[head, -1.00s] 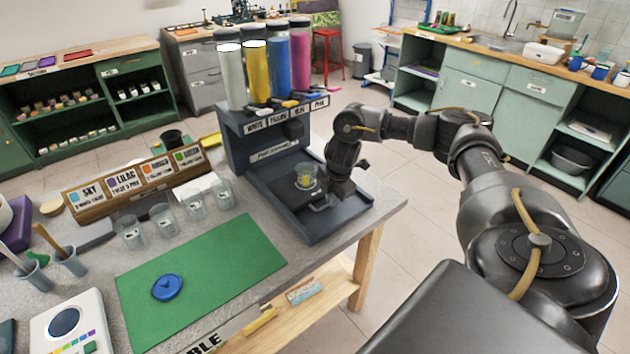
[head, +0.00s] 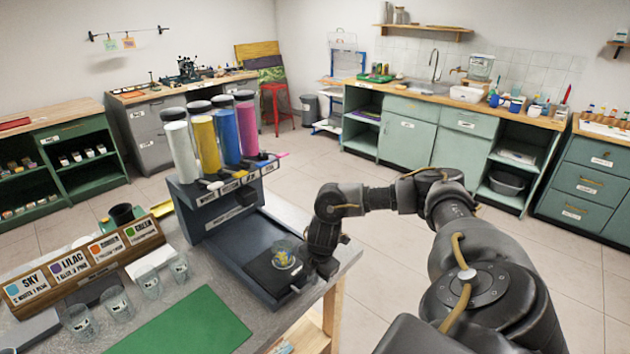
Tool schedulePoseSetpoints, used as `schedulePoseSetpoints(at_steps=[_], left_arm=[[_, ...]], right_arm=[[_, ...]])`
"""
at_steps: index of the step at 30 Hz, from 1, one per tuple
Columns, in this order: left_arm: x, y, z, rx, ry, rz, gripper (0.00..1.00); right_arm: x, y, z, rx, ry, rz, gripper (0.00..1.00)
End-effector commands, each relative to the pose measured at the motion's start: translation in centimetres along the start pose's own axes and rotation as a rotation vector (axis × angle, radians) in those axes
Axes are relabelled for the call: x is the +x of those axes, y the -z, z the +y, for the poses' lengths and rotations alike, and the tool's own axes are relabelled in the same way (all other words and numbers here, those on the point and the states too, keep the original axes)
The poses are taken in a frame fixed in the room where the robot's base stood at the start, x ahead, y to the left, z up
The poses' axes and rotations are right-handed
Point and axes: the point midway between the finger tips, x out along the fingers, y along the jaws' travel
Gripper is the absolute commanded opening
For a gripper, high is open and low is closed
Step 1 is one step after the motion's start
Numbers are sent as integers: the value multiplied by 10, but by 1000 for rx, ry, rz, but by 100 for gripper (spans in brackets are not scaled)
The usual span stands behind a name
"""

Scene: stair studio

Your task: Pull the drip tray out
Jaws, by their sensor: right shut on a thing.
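The dispenser (head: 205,212) stands on the grey worktop with white, yellow, blue and pink powder tubes above it. The dark drip tray (head: 262,272) lies low at its front, inside the raised rim of the base. A clear glass (head: 284,256) with a little yellow in it stands upright on the tray. My right gripper (head: 304,282) points down at the tray's front right edge, beside the glass, and is shut on the tray. Its fingertips are small and partly hidden in shadow. My left gripper is not in view.
Several empty glasses (head: 117,303) and a colour recipe board (head: 88,262) stand left of the dispenser. A green mat (head: 190,325) lies in front. The worktop's right edge is close to my right gripper, with open floor (head: 375,240) beyond it.

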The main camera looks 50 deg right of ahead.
Motion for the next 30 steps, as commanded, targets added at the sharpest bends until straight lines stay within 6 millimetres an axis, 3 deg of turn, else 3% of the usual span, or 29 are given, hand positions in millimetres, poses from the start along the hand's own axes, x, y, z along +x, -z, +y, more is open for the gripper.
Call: schedulePoseSetpoints(at_steps=[1, 2, 6, 17, 30], left_arm=[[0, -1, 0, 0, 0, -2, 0], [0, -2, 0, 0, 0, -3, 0], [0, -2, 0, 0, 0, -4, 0], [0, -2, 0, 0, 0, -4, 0], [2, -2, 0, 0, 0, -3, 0]], right_arm=[[0, 0, 1, 0, -2, -1, 0], [0, 0, 1, 1, -2, -1, 12], [0, -1, 0, 2, -2, -1, 31], [-6, 0, 0, 0, -2, 0, 31], [-84, 0, 1, -1, -6, -1, 31]])
